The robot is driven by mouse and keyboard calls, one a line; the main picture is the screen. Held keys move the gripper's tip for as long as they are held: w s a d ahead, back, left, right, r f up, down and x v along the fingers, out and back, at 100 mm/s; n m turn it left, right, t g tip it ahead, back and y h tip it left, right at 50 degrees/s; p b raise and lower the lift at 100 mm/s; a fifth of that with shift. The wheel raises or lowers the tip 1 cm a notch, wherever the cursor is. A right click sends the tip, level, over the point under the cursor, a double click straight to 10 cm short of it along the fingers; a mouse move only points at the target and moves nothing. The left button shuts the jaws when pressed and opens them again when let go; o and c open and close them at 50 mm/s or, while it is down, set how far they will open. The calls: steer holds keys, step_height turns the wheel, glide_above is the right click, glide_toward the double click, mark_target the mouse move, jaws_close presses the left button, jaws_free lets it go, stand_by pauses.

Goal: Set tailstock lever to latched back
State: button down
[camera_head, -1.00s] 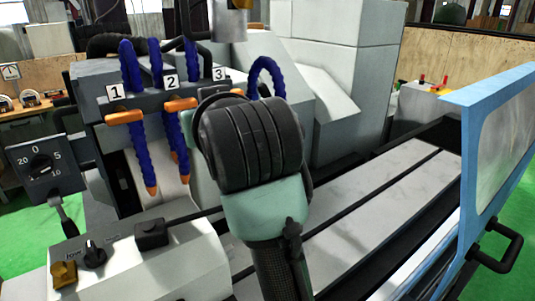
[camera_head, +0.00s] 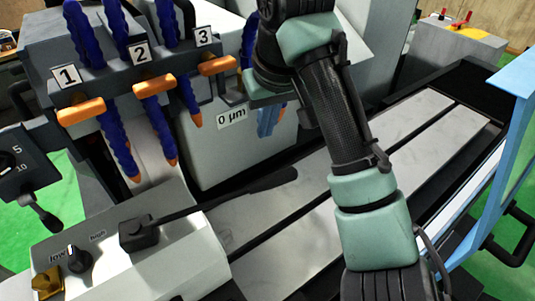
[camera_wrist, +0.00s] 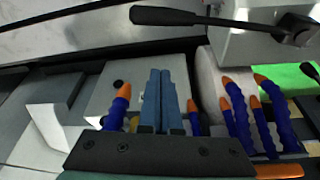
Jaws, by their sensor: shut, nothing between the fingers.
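A long black lever (camera_head: 240,194) extends right from a black pivot block (camera_head: 139,235) on the white housing at the lower left. I take it for the tailstock lever. It lies nearly level, its thick handle end over the pale table. In the wrist view the lever (camera_wrist: 200,18) crosses the top, with its handle end at left and pivot at right. My gripper (camera_head: 266,128) has blue fingers, partly hidden behind my arm, near the "0 µm" label. In the wrist view my gripper (camera_wrist: 158,72) is shut and empty, its fingertips apart from the lever.
Blue coolant hoses (camera_head: 115,140) with orange tips and levers (camera_head: 153,84) numbered 1 to 3 stand left of my gripper. A low/high knob (camera_head: 78,258) sits beside the pivot block. The pale table (camera_head: 290,215) is clear. A blue-framed guard (camera_head: 510,160) stands at right.

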steer(key=shift+s, duration=0.1)
step_height(320, 180, down, 10)
steer(key=p, duration=0.3)
steer(key=shift+s+r, duration=0.25)
steer(key=shift+s, duration=0.05)
